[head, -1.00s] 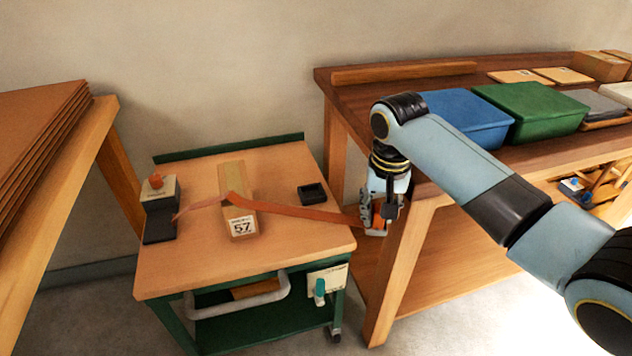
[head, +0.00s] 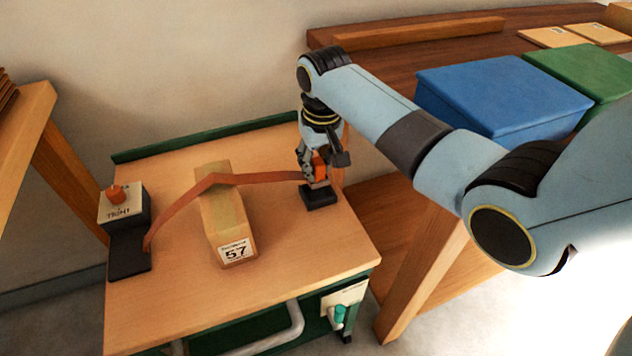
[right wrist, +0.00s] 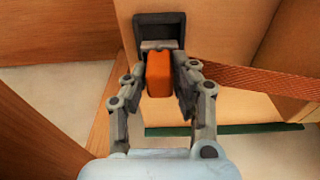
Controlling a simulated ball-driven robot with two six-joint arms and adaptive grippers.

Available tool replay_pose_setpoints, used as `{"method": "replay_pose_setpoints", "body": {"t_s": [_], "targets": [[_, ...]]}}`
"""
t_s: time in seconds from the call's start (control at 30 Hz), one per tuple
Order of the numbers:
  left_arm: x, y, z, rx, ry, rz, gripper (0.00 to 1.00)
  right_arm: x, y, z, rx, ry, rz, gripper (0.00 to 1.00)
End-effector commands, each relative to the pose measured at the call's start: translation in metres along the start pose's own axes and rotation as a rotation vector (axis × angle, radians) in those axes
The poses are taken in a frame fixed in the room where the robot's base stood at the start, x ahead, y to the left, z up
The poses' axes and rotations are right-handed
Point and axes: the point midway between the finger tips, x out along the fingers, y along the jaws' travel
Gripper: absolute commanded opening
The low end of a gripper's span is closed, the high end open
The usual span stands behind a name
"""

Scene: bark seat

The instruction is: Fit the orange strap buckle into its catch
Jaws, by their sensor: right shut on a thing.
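The orange buckle (head: 320,166) is in my right gripper (head: 319,172), which is shut on it directly above the black catch (head: 319,198) on the cart top. In the right wrist view, the buckle (right wrist: 159,76) sits between the fingers (right wrist: 160,70), with its grey tongue (right wrist: 158,45) toward the open dark catch (right wrist: 141,32). The tongue overlaps the catch's near edge there; I cannot tell whether it has entered. The orange strap (head: 265,178) runs from the buckle over the box marked 57 (head: 226,215) to the black tightener (head: 128,245). My left gripper is not in view.
The tightener carries an orange knob (head: 115,193) at the cart's left. The wooden cart top (head: 290,260) is clear in front of the catch. A dark workbench (head: 385,60) with blue (head: 500,95) and green (head: 580,70) bins stands close on the right.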

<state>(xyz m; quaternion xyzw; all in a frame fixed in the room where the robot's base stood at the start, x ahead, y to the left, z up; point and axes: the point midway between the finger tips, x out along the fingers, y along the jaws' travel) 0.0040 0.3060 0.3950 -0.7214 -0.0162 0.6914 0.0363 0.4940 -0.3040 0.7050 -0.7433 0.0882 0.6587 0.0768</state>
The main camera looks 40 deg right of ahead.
Motion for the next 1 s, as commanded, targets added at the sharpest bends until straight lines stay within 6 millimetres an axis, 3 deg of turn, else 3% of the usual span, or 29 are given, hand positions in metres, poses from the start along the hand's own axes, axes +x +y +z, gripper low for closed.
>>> {"method": "replay_pose_setpoints", "body": {"t_s": [0.17,0.37,0.57,0.83,0.87,1.0], "targets": [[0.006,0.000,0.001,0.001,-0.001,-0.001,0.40,0.016,0.000,0.001,0.001,0.001,0.000,0.00],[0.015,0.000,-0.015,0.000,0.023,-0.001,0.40,0.044,-0.001,0.005,0.001,0.000,-0.001,0.00],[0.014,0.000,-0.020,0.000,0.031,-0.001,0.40,0.043,0.000,0.005,0.001,0.002,-0.001,0.00],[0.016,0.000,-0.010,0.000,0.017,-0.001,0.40,0.050,0.000,0.006,0.001,0.001,-0.001,0.00],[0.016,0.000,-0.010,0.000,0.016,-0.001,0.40,0.051,0.000,0.006,0.001,0.001,-0.001,0.27],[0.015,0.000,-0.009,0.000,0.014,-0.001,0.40,0.050,0.000,0.006,0.001,0.001,-0.001,0.45]]}}
